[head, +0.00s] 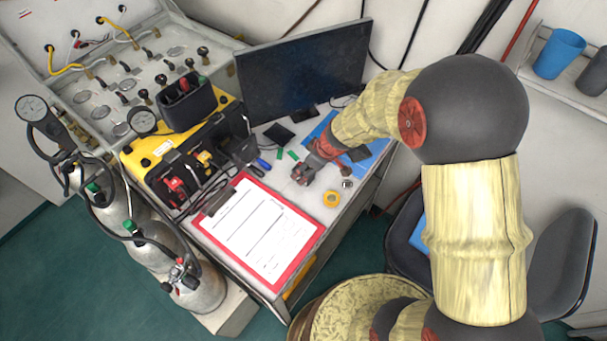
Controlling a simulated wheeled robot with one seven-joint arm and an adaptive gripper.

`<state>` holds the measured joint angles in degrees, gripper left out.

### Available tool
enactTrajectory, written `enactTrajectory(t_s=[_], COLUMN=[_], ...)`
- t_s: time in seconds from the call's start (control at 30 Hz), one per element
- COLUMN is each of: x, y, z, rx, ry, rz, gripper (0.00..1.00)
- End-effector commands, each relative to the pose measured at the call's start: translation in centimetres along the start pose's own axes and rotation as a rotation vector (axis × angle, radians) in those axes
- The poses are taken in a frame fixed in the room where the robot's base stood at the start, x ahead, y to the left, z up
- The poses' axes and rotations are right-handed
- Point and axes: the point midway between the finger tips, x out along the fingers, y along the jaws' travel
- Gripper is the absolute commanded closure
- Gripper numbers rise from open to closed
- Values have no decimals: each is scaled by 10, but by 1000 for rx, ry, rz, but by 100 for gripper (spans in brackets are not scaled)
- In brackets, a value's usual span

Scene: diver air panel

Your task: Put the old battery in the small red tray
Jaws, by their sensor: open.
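My gripper (303,173) is low over the middle of the desk, pointing left and down. It is open; the small gap between its fingers is hard to make out, and I see nothing clearly held. Two small green pieces (279,154) lie just behind it on the desk; I cannot tell whether either is the old battery. A dark reddish patch (358,154) shows beside my wrist over a blue mat (376,160); I cannot tell whether it is the small red tray. My arm hides part of that area.
A red clipboard (309,240) with white sheets covers the desk front. A yellow tape roll (331,199) and a small metal round piece (347,183) lie right of my gripper. A monitor (302,70) stands behind, and a yellow-black case (160,150) stands left.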

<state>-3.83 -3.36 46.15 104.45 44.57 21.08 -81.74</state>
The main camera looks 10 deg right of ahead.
Motion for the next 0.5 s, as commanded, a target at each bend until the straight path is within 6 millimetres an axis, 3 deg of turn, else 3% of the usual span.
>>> enactTrajectory(t_s=[0.2, 0.5], x=[32, 38], y=[1, 1], z=[1, 0], rx=[1, 1], ry=[-2, -1], rz=[-2, -1], gripper=[45, 45])
